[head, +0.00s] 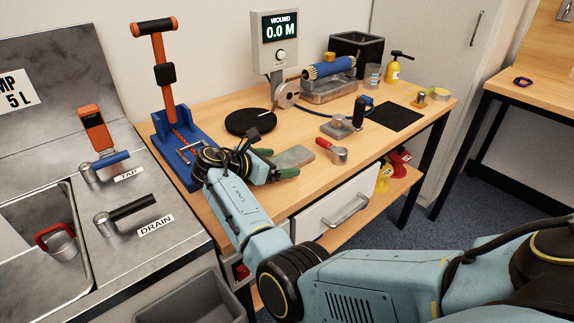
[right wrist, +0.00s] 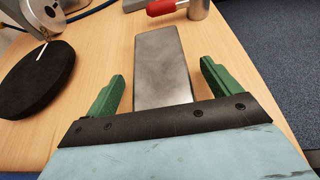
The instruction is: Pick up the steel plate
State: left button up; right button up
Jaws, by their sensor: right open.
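The steel plate (head: 297,156) is a flat grey rectangle lying on the wooden bench near its front edge. It also shows in the right wrist view (right wrist: 163,62), running lengthwise away from the palm. My right gripper (head: 276,163) is open at the plate's near end. Its two green fingers stand on either side of the plate in the right wrist view (right wrist: 161,78), with a gap showing on each side. The plate's near end is hidden behind the gripper body. My left gripper is not in view.
A red-handled tool (head: 332,150) lies just beyond the plate. A round black disc (head: 251,121) and a blue stand with an orange post (head: 170,100) are to the left. A grey block (head: 335,127) and black mat (head: 396,117) lie behind.

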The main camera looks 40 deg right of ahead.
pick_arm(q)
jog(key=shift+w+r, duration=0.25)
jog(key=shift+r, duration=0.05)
pick_arm(e)
jog(key=shift+d+f, duration=0.15)
jog(key=shift+d, duration=0.3)
jog(key=c, duration=1.6)
jog(key=shift+w, duration=0.15)
jog(key=shift+c, duration=0.8)
jog(key=shift+r, duration=0.25)
